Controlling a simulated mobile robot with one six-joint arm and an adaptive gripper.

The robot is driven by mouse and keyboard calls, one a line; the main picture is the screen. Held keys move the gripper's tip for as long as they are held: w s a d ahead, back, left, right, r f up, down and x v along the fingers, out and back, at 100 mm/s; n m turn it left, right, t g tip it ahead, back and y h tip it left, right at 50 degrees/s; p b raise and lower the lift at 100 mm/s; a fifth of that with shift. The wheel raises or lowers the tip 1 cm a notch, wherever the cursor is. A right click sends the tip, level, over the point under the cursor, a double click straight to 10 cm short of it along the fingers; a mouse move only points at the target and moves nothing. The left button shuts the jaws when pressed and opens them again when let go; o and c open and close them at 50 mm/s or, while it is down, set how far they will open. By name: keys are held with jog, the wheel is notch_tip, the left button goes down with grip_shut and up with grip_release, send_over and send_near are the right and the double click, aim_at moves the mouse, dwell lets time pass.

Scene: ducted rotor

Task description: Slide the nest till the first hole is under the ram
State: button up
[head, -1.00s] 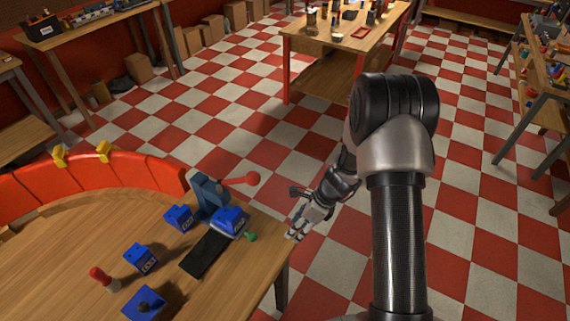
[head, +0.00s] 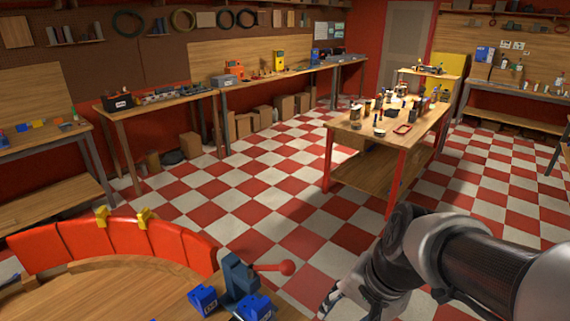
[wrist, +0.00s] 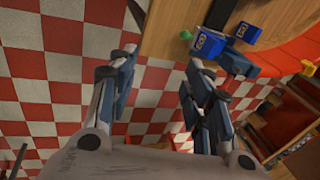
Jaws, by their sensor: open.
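The blue-grey press (head: 238,274) stands at the table's edge, with a red-knobbed lever (head: 287,268) pointing right. A blue block (head: 254,306), possibly the nest, sits at its foot, cut by the bottom of the head view. A second blue block (head: 203,300) stands to its left. The wrist view shows a blue block (wrist: 208,46) with a white label, a green knob (wrist: 186,35) beside it and the press (wrist: 238,63). My gripper (wrist: 160,60) is open and empty, off the table's edge, apart from the block. The holes and the ram's tip cannot be made out.
The wooden table (head: 100,290) has a red padded rim (head: 110,240) with yellow clips. Checkered floor (head: 240,190) lies open beyond it. A cluttered wooden table (head: 385,125) stands further back, and benches line the walls.

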jog(key=s+d+r+n+t+h+b, duration=0.1)
jog(key=s+d+r+n+t+h, duration=0.1)
jog(key=s+n, duration=0.5)
jog(key=s+d+r, duration=0.1)
jog(key=s, duration=0.2)
jog(key=shift+s+d, duration=0.15)
jog(key=shift+s, duration=0.2)
